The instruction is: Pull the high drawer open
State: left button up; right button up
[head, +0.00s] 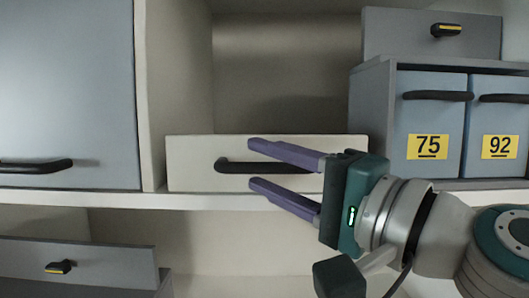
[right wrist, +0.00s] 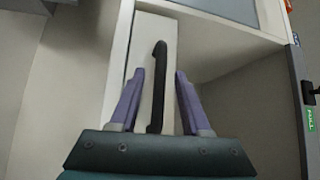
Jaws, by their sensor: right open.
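The high drawer has a cream front (head: 190,170) on the shelf in the middle of the head view. Its dark bar handle (head: 232,167) runs level across the front. The drawer front also shows in the right wrist view (right wrist: 149,32). My right gripper (head: 251,164) is open, with one purple finger above the handle and one below it. In the right wrist view the handle (right wrist: 158,90) lies between the two fingers, with gaps on both sides, so they appear not to touch it. My left gripper is not in view.
A blue-grey door (head: 66,95) with a dark handle stands to the left. Blue boxes labelled 75 (head: 432,115) and 92 (head: 500,115) stand to the right, close to my right wrist. Open shelf space lies above the drawer front.

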jog(key=shift+w+a, duration=0.3)
jog(key=shift+a, duration=0.05)
grip_shut()
dwell(1.3)
